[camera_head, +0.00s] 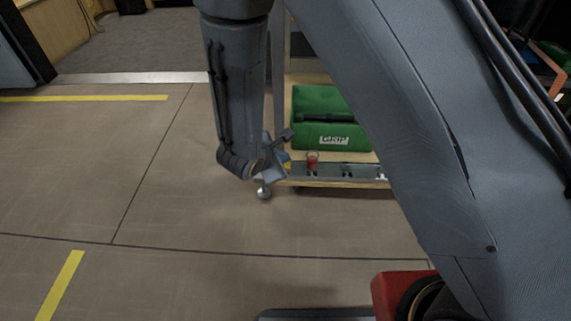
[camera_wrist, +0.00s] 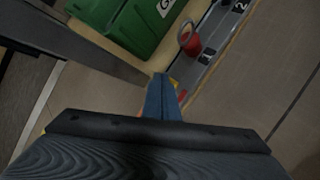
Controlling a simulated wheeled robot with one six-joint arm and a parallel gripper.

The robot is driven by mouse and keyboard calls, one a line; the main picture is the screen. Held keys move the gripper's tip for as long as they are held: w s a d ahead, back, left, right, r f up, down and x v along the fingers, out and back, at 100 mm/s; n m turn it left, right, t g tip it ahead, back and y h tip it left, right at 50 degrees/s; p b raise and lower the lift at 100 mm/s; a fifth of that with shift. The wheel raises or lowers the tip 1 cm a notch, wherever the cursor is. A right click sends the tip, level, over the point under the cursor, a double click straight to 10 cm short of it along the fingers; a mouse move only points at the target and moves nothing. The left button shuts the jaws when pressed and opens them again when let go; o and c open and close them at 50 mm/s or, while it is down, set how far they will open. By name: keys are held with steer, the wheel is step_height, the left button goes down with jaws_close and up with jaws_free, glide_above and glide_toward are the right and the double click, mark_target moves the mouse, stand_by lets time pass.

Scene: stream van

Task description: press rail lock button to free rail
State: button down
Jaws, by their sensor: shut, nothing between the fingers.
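A red, round button-like piece (camera_head: 313,160) stands on the grey metal rail (camera_head: 330,170) along the front edge of a low wooden shelf.
A green case (camera_head: 322,117) with a white label lies on the shelf behind the rail. A grey upright post (camera_wrist: 105,58) stands beside the shelf. My arm hides the shelf's right part. The floor in front and to the left is clear, with yellow stripes (camera_head: 60,287).

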steer(key=shift+f+b, duration=0.4)
steer(key=shift+f, duration=0.1)
stand_by(0.3)
steer(key=shift+r, duration=0.1)
steer(key=shift+r+p, duration=0.75)
steer(key=shift+r, duration=0.2)
steer(key=shift+r+p, duration=2.1)
steer(key=shift+r, duration=0.9)
